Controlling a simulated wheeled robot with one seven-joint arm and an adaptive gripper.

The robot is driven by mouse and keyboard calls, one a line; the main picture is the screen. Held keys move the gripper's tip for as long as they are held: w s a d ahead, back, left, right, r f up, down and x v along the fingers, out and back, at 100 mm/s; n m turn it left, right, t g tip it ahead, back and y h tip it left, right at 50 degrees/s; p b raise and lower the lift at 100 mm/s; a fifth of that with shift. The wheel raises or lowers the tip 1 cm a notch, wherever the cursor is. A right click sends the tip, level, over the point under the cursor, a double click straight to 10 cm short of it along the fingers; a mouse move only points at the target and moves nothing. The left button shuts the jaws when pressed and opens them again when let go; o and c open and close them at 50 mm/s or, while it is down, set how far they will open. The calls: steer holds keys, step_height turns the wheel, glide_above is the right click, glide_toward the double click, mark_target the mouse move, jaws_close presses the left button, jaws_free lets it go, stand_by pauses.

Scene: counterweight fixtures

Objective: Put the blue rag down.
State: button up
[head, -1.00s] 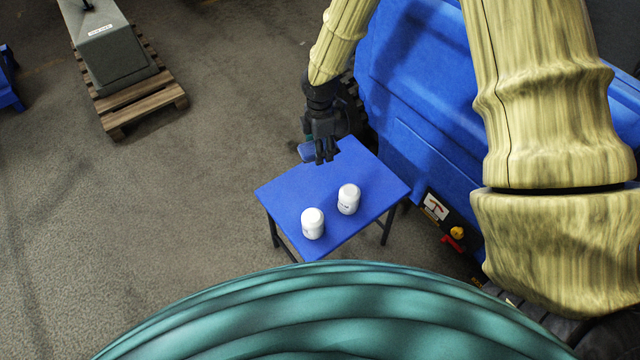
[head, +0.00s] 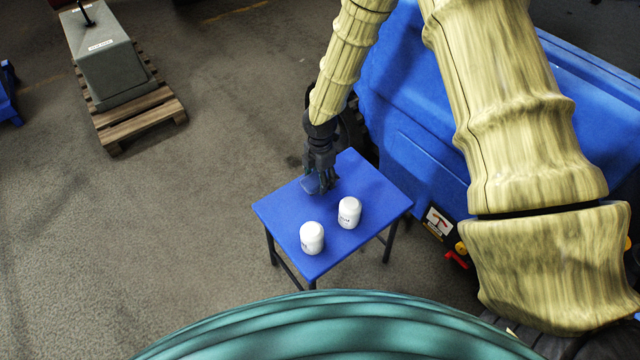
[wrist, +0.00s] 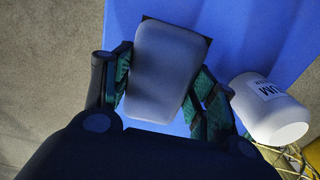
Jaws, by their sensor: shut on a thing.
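The blue rag (head: 312,184) looks like a rounded grey-blue block. It shows larger in the wrist view (wrist: 165,70), between the two fingers. My gripper (head: 321,187) is shut on it, over the far left part of the small blue table (head: 375,190). The rag is at or just above the tabletop; I cannot tell whether it touches. In the wrist view my gripper (wrist: 163,92) has a finger on each side of the rag, and a dark edge shows behind its far end.
Two white jars stand on the table, one near the front (head: 312,238) and one to the right (head: 349,212). The right-hand side of the tabletop is bare. A large blue machine (head: 410,150) stands behind the table. A grey weight (head: 105,65) sits on a wooden pallet (head: 140,118) at far left.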

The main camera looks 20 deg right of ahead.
steer(key=shift+f, duration=1.45)
steer(key=shift+f, duration=0.2)
steer(key=o, duration=1.2)
steer(key=shift+f, duration=0.1)
steer(key=shift+c, duration=0.2)
step_height(320, 180, up, 13)
steer(key=shift+f+p, duration=0.15)
steer(key=shift+p, duration=0.55)
